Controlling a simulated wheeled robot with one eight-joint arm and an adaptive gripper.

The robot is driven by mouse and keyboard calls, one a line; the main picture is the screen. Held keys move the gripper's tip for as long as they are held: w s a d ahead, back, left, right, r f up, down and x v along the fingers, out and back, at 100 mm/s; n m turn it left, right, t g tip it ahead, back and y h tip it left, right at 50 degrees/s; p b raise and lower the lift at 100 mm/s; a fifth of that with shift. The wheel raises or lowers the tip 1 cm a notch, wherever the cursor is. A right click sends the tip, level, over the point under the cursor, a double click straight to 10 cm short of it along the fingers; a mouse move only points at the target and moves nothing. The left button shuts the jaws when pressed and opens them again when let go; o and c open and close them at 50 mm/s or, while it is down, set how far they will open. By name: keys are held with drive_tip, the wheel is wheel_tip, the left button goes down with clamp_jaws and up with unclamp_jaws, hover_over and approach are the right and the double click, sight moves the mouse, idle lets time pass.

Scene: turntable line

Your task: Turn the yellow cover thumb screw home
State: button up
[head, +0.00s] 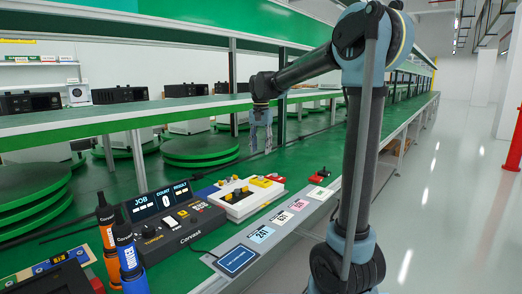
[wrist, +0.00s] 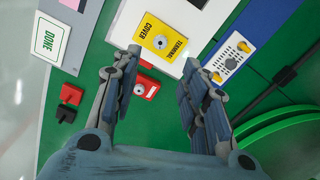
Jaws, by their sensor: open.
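The yellow cover (wrist: 171,29), printed "TERMINAL COVER", lies on a white fixture (wrist: 128,25). Its round grey thumb screw (wrist: 160,42) shows near the cover's edge in the wrist view; I cannot tell how deep it sits. In the head view the yellow cover (head: 262,182) is small, at the right end of the white fixture (head: 236,204). My gripper (wrist: 156,62) is open, with nothing between its fingers, and the screw shows just beyond the fingertips. In the head view my gripper (head: 261,150) points down, above the bench and apart from the cover.
A red block with a grey knob (wrist: 145,87) sits beside the fixture, partly behind a finger. A blue-edged panel (wrist: 228,62), a DONE card (wrist: 47,38) and red and black pieces (wrist: 69,100) lie around. A torque controller (head: 170,228) and screwdrivers (head: 128,258) stand left; green turntables (head: 200,150) are behind.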

wheel_tip(320, 180, up, 5)
drive_tip(key=n, duration=3.2)
hover_over(261, 178)
drive_tip(key=w, duration=0.1)
wheel_tip(261, 178, down, 17)
drive_tip(key=shift+w, duration=0.15)
